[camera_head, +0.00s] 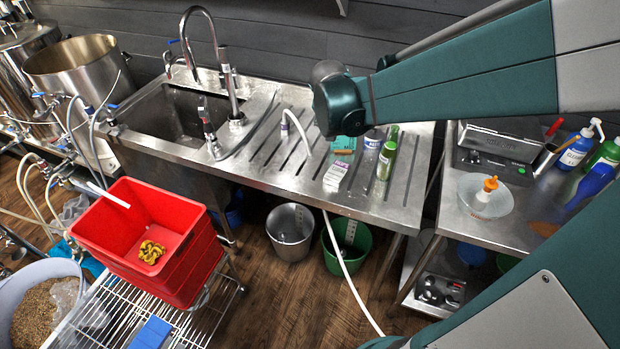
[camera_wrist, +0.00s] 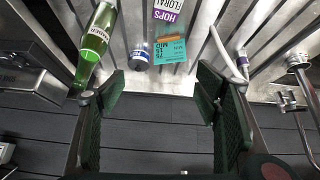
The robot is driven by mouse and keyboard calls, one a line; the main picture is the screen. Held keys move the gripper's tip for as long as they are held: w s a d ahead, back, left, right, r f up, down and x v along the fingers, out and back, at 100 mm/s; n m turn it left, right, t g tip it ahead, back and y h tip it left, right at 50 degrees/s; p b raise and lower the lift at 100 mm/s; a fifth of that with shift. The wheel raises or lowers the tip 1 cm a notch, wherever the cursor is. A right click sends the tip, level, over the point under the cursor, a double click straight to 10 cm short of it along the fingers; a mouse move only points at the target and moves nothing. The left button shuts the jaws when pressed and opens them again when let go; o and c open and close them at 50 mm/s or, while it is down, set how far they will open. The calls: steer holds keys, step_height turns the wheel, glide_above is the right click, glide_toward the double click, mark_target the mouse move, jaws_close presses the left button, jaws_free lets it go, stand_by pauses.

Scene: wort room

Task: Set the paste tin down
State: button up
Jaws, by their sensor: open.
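My gripper (camera_wrist: 160,82) is open in the wrist view, its two dark green pads wide apart with nothing between them. Just beyond the fingertips, on the steel drainboard (camera_head: 295,160), stands a small cylindrical can (camera_wrist: 139,58) with a blue band. I cannot tell surely whether it is the paste tin; no label reads as paste. Beside it are a teal packet (camera_wrist: 170,50) and a white-purple hops box (camera_wrist: 167,12). A green bottle (camera_wrist: 97,38) stands on the can's other side. In the head view my arm hides the gripper.
The sink (camera_head: 180,115) and its tall tap (camera_head: 205,40) are left of the drainboard. A white hose (camera_head: 296,125) rests on its ribs. A red crate (camera_head: 185,270) stands front left. At right, a side table holds a scale (camera_head: 497,150), a bowl (camera_head: 485,203) and several bottles.

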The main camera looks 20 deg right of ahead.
steer(key=s+a+r+n+t+y, duration=0.1)
steer(key=s+a+r+n+y, duration=0.2)
steer(key=s+a, duration=1.6)
steer(key=s+n+y, duration=0.2)
steer(key=s+n, duration=0.1)
steer(key=n, duration=0.2)
steer(key=shift+s+a+r+t, duration=0.2)
steer(key=shift+a+t, duration=0.1)
steer(key=shift+t, duration=0.1)
